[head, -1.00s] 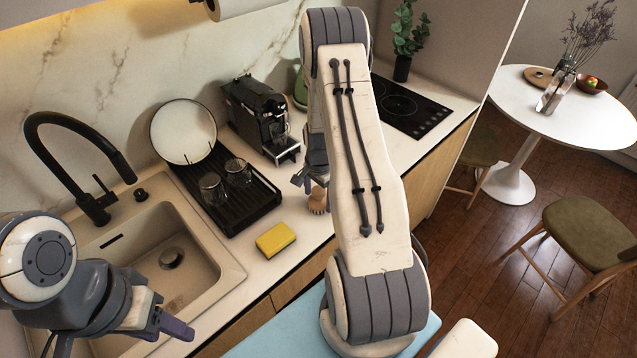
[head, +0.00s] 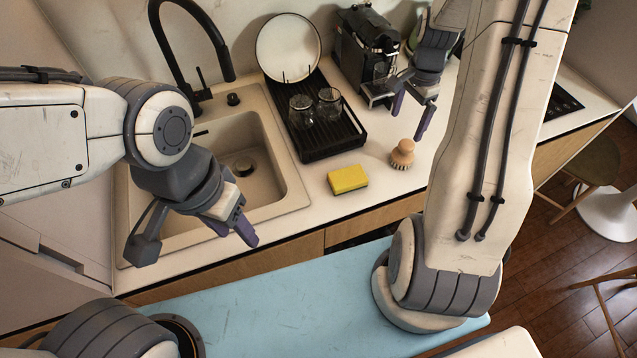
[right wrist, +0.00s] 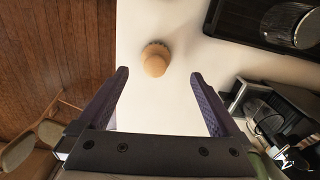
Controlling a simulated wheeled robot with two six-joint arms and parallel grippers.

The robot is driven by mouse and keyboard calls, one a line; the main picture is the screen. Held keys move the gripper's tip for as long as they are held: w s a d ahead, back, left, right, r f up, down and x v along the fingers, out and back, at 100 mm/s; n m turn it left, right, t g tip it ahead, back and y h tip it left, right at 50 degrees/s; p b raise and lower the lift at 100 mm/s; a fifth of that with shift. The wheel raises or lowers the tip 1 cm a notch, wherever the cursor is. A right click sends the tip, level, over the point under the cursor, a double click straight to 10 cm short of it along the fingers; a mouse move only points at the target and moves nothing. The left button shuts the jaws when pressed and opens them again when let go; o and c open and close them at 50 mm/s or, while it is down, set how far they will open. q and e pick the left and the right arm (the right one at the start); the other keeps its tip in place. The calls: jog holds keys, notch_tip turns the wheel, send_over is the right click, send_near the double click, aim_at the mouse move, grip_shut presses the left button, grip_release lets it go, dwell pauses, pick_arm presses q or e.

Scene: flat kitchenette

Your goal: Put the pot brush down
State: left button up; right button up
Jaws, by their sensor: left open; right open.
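The pot brush (head: 402,154), with a round wooden knob and bristles below, stands upright on the white counter, right of the yellow sponge. In the right wrist view the brush (right wrist: 155,58) is beyond the fingertips, apart from them. My right gripper (head: 409,118) is open and empty, above and behind the brush; its two purple fingers also show in the right wrist view (right wrist: 161,78). My left gripper (head: 236,230) hangs in front of the sink, open with nothing seen in it.
A yellow sponge (head: 347,180) lies near the counter's front edge. A black drying rack (head: 333,143) holds glasses and a plate (head: 288,46). A coffee machine (head: 368,55) stands behind. The sink (head: 270,184) is at left. Counter around the brush is clear.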

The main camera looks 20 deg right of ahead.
jog(key=s+a+r+n, duration=0.2)
jog(key=a+r+n, duration=0.15)
jog(key=a, duration=0.45)
jog(key=s+a+r+n, duration=0.2)
jog(key=a+n, duration=0.3)
jog(key=a, duration=0.3)
jog(key=s+a+r+n, duration=0.2)
jog(key=a+r+n, duration=0.15)
jog(key=a, duration=0.35)
jog(key=s+a+n, duration=0.4)
jog(key=s+n, duration=0.1)
jog(key=s, duration=0.3)
jog(key=s+a+r+n+y, duration=0.1)
jog(key=s+a+n, duration=0.4)
jog(key=s+n, duration=0.1)
jog(key=shift+s+r+n, duration=0.25)
jog(key=shift+s+n, duration=0.05)
jog(key=shift+s, duration=0.55)
notch_tip(320, 180, down, 5)
jog(key=b, duration=0.5)
jog(key=shift+f, duration=0.15)
jog(key=shift+w, duration=0.15)
